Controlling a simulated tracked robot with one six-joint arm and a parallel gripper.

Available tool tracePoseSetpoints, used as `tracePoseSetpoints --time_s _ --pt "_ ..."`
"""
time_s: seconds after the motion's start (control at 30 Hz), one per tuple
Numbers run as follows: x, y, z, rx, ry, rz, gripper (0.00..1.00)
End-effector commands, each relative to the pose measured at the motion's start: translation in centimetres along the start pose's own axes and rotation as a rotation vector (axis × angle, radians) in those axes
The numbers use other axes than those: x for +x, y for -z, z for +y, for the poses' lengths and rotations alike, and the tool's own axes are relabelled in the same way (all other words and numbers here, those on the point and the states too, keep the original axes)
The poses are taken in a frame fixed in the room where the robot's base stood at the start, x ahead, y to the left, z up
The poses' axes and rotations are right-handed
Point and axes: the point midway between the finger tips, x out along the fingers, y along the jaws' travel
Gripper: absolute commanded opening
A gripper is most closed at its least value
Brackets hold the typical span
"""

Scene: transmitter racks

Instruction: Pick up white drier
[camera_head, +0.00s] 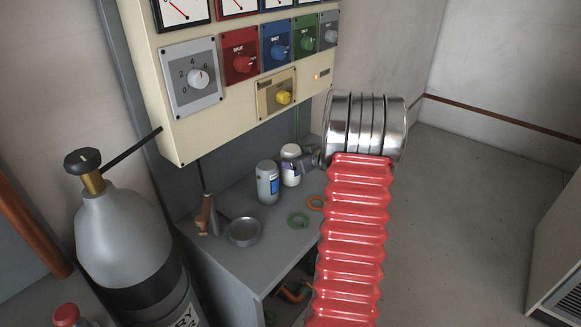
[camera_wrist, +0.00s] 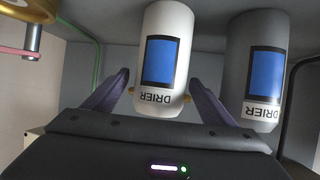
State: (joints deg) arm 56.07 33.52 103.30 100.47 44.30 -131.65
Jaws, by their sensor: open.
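The white drier (camera_head: 290,166) is a small white canister with a blue label, standing on the grey bench beside a grey drier (camera_head: 267,183). In the wrist view the white drier (camera_wrist: 164,62) appears upside down, between the two fingers of my gripper (camera_wrist: 160,90). The fingers are open on either side of it, with a visible gap at the left finger; contact at the right finger cannot be told. The grey drier (camera_wrist: 257,70) stands just right of it in the wrist view. In the head view my arm hides most of my gripper (camera_head: 305,164).
A gas cylinder (camera_head: 122,240) stands at left. A cream control panel (camera_head: 218,116) overhangs the bench.

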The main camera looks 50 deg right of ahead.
Motion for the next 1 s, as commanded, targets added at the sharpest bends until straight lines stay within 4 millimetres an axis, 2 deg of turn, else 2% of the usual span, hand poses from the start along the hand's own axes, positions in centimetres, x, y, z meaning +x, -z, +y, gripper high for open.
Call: tracePoseSetpoints --time_s 0.13,0.9,1.0 --pt "-0.02 -0.01 0.01 0.0 0.0 0.0 0.78" --pt "-0.04 -0.01 0.03 0.0 -0.001 0.0 0.24" --pt "-0.06 0.11 0.06 0.0 -0.001 0.002 0.19"
